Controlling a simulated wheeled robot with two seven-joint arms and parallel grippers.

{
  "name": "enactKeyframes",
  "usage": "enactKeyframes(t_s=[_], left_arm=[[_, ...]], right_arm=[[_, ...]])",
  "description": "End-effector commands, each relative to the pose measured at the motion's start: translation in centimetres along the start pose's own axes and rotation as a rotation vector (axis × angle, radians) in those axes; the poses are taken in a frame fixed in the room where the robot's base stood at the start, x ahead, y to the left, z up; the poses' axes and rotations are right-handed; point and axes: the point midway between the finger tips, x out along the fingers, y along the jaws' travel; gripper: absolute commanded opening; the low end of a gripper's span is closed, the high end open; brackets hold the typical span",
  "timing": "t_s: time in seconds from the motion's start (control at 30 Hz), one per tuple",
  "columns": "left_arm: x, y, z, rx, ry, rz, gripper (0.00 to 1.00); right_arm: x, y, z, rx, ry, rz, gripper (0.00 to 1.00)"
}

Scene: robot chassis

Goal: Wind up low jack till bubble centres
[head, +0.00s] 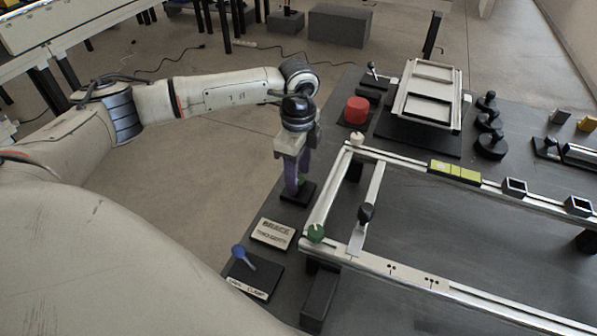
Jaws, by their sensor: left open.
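The rectangular pale metal frame (317,213) lies on the dark bench, with a green knob (316,233) at its near left corner and a white knob (357,139) at its far left corner. A yellow-green bar (455,171), possibly the level, sits on the far rail; its bubble is too small to read. I cannot tell which knob belongs to the low jack. My left gripper (294,179) is open, pointing down left of the frame over a small black base (299,196). Something purple and green shows between its fingers; contact is unclear. My right gripper is not in view.
A blue-handled lever (241,254) and a lettered plate (273,233) lie near the bench's left edge. A red cylinder (356,110) and a raised tray stand (402,106) are behind the frame. Bench inside the frame is clear.

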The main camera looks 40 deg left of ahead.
Motion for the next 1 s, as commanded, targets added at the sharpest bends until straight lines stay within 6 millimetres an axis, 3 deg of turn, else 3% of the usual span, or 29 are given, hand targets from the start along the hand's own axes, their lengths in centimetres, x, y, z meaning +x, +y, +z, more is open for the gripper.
enactKeyframes(t_s=[0.33, 0.6, 1.0], left_arm=[[0.59, 0.01, -0.02, 0.001, 0.0, 0.0, 0.48], [0.55, 0.02, -0.03, 0.001, 0.0, 0.001, 0.07], [0.55, 0.01, -0.05, 0.084, 0.001, 0.001, 0.07]], right_arm=[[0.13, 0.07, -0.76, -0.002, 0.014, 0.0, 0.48], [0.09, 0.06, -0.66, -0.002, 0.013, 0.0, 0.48], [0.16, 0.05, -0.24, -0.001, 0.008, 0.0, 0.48]])
